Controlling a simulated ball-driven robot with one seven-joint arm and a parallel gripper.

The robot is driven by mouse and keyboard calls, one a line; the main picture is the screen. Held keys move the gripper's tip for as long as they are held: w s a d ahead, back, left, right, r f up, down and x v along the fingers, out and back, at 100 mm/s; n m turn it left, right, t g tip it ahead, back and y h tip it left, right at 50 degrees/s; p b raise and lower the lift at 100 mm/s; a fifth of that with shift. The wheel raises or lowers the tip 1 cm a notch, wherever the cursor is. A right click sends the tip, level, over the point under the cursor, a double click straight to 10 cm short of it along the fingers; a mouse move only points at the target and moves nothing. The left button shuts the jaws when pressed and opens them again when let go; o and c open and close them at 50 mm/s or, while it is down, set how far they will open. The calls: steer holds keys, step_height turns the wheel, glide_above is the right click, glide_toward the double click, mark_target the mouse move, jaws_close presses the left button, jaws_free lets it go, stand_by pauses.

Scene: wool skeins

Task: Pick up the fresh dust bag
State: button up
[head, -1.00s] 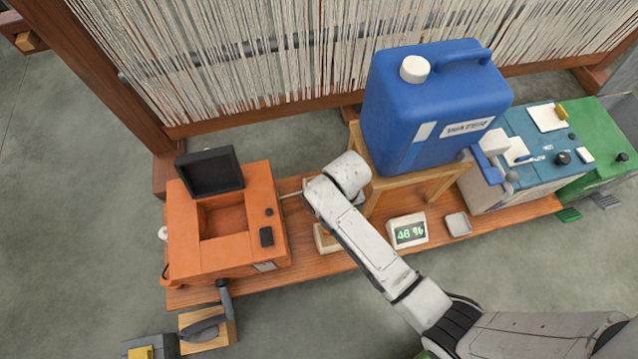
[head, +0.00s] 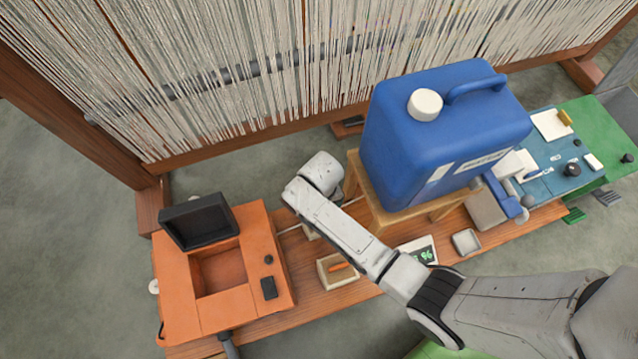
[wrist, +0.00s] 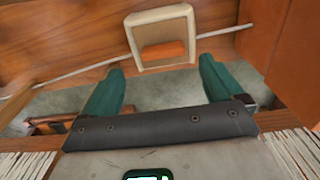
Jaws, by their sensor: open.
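My gripper (wrist: 161,68) is open in the wrist view, its two teal fingers apart with nothing between the tips. Just beyond the tips is a cream-rimmed open box (wrist: 133,42) with an orange item (wrist: 162,50) inside. A similar small box (head: 324,277) with an orange item (head: 341,266) stands on the wooden bench in the head view. I cannot tell a fresh dust bag for certain in either view. In the head view my arm's end hides the gripper fingers and part of the bench under it.
An orange machine (head: 170,290) with its black lid (head: 198,222) raised and an empty-looking bay stands left on the bench (head: 300,320). A blue water canister (head: 425,150) sits on a wooden stand to the right. The loom's threads (head: 250,60) hang behind.

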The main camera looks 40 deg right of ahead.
steer(key=shift+a+f+b, duration=0.15)
steer(key=shift+f+b, duration=0.6)
steer(key=shift+f, duration=0.8)
steer(key=shift+a+f+b, duration=0.1)
steer(key=shift+f+b, duration=0.6)
steer(key=shift+f, duration=0.85)
steer(key=c, duration=1.5)
